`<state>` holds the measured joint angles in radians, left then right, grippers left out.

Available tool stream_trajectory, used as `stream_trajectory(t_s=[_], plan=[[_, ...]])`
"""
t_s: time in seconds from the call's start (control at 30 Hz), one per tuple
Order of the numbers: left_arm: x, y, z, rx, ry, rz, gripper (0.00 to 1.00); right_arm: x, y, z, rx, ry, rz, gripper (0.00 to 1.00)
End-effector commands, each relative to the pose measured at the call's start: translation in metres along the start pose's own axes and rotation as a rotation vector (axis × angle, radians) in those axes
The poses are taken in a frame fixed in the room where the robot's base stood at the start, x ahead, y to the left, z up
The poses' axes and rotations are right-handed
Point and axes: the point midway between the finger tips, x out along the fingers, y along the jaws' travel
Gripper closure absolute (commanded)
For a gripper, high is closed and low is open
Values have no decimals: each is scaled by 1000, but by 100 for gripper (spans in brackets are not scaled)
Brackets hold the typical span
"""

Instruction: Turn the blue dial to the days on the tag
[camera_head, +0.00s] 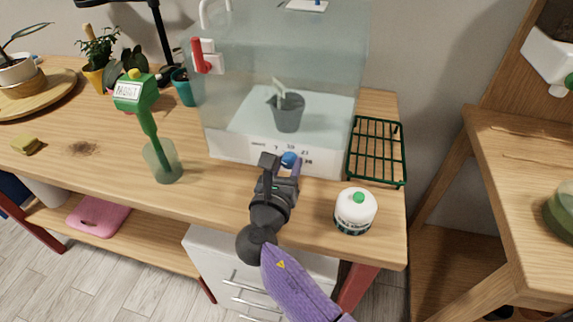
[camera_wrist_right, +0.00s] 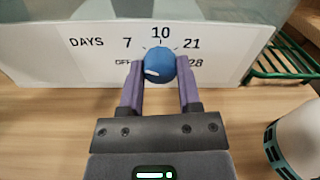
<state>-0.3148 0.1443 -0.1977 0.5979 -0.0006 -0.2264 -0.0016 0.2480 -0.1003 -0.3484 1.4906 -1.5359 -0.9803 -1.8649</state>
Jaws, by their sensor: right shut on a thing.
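The blue dial (camera_wrist_right: 160,64) sits on the white front panel (camera_wrist_right: 60,45) of a clear case (camera_head: 290,60). Numbers 7, 10, 21 and 28, the word DAYS and a partly hidden OFF are printed around it. A white mark shows on the dial's lower left, on the OFF side. My right gripper (camera_wrist_right: 160,75) is shut on the dial, one purple finger on each side. In the head view the dial (camera_head: 289,160) shows at the gripper's tip. A white card (camera_head: 307,5) lies on the case top; its writing is unreadable here. My left gripper is not in view.
A white bottle with a green cap (camera_head: 356,211) stands right of my right arm. A green wire rack (camera_head: 377,150) lies beside the case. A potted plant (camera_head: 288,110) is inside the case.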

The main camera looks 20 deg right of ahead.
Motion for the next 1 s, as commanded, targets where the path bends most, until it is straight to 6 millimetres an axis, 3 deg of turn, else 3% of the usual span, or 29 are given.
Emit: stream_trajectory(t_s=[0.33, 1.0], plan=[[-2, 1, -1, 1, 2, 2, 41, 0, 0, 0, 85, 2, 0, 100], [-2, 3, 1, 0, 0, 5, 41, 0, 0, 0, 533, 14, 2, 100]])
